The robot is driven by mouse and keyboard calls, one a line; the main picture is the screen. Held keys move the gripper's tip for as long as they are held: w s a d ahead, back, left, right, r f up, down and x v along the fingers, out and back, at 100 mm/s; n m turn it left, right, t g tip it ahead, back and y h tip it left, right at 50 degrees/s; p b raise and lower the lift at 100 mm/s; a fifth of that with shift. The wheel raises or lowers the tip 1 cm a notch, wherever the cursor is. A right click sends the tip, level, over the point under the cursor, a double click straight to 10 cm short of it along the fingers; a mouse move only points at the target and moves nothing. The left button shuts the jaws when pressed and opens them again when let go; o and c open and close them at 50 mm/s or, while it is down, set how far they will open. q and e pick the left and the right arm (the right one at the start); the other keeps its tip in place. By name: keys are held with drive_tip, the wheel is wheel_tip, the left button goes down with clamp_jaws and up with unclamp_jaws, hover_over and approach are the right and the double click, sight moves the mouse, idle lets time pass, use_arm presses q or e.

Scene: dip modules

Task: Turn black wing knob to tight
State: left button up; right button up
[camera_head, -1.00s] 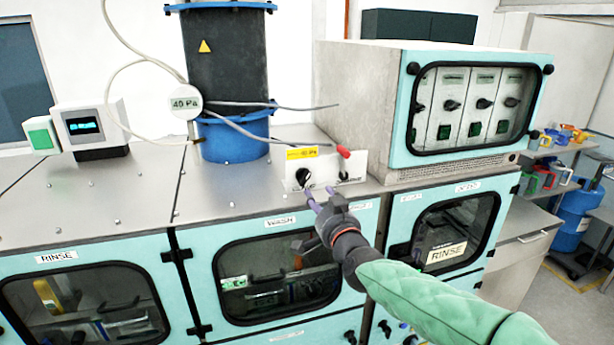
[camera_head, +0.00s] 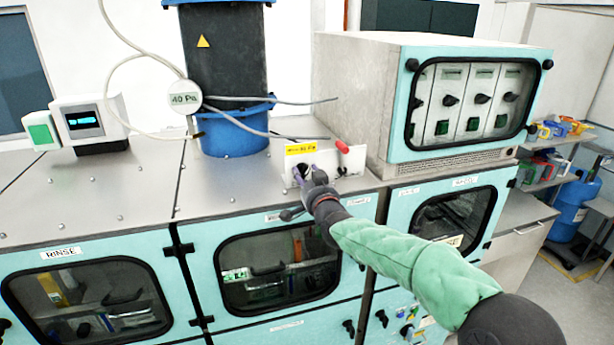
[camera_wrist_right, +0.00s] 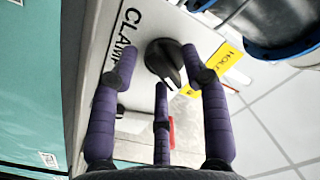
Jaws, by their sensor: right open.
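The black wing knob (camera_wrist_right: 165,60) sits on a white panel beside the printed word "CLAMP" in the right wrist view. Its wing points down and slightly right in that view. My right gripper (camera_wrist_right: 159,70) has purple fingers, spread open with the knob between and just beyond their tips; contact cannot be told. In the head view my right gripper (camera_head: 308,176) is at the small white panel (camera_head: 354,160) on the bench top and mostly hides the knob. My left gripper is not in view.
A yellow label (camera_head: 301,149) and a red-tipped lever (camera_head: 342,147) are close to the gripper. A blue-collared black column (camera_head: 225,60) stands behind left, with cables crossing nearby. A teal-fronted cabinet (camera_head: 398,110) stands to the right. The left bench top is mostly clear.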

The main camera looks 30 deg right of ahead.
drive_tip(key=shift+c, duration=0.2)
clamp_jaws()
